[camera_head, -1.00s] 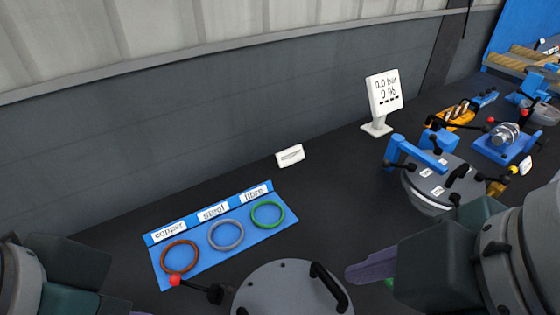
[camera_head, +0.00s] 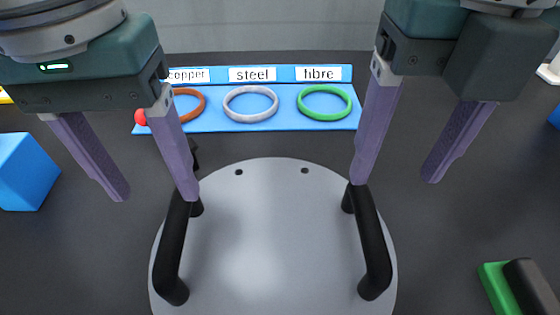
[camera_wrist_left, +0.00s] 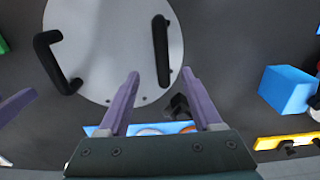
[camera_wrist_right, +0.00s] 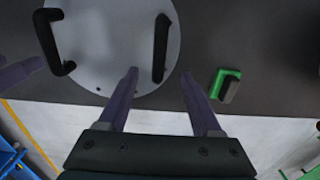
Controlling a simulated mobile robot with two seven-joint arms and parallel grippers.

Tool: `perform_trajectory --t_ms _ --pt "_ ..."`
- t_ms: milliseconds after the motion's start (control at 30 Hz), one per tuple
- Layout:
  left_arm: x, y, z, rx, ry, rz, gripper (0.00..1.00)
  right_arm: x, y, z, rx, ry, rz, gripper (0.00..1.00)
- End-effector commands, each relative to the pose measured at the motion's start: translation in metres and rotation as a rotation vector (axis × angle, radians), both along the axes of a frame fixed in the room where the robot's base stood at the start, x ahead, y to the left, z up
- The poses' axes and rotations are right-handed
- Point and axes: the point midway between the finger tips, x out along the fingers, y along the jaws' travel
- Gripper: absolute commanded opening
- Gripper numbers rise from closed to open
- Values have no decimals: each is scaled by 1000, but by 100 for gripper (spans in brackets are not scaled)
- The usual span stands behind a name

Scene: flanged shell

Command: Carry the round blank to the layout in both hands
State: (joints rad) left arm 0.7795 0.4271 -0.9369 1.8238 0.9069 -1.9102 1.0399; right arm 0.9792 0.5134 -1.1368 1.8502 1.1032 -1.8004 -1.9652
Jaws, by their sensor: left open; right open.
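The round blank is a flat grey disc (camera_head: 272,240) with two black bar handles, at the bottom centre of the head view. My left gripper (camera_head: 156,195) is open and points down near the far end of the left handle (camera_head: 172,250). My right gripper (camera_head: 395,181) is open near the far end of the right handle (camera_head: 371,245). In the left wrist view a handle (camera_wrist_left: 161,50) lies just ahead of the open fingers, about midway between them. In the right wrist view a handle (camera_wrist_right: 160,48) lies likewise. Neither gripper holds anything. I cannot identify the layout.
A blue board (camera_head: 225,122) behind the disc carries copper, steel and fibre rings with labels. A red ball (camera_head: 140,117) sits at its left end. A blue block (camera_head: 27,170) is at left; a green-and-black piece (camera_head: 520,288) is at lower right. Dark tabletop lies between.

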Motion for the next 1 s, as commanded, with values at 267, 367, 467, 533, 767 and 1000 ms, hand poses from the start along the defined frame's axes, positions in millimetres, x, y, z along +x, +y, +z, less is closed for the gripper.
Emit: perform_trajectory --t_ms 267,367,467,533,767,1000 --pt "1 1 0 4 0 5 66 0 -1 0 -4 2 10 66" --pt "1 1 -1 4 1 5 66 0 -1 -1 -4 2 9 66" --pt "0 1 -8 4 4 5 66 0 -1 -8 -4 3 9 66" --pt "0 1 -17 5 4 5 66 0 -1 -17 -5 6 8 66" --pt "0 1 -57 6 5 5 66 0 -1 -57 -5 5 6 66" --pt "0 1 -89 4 2 4 66 0 -1 -90 -3 3 7 66"
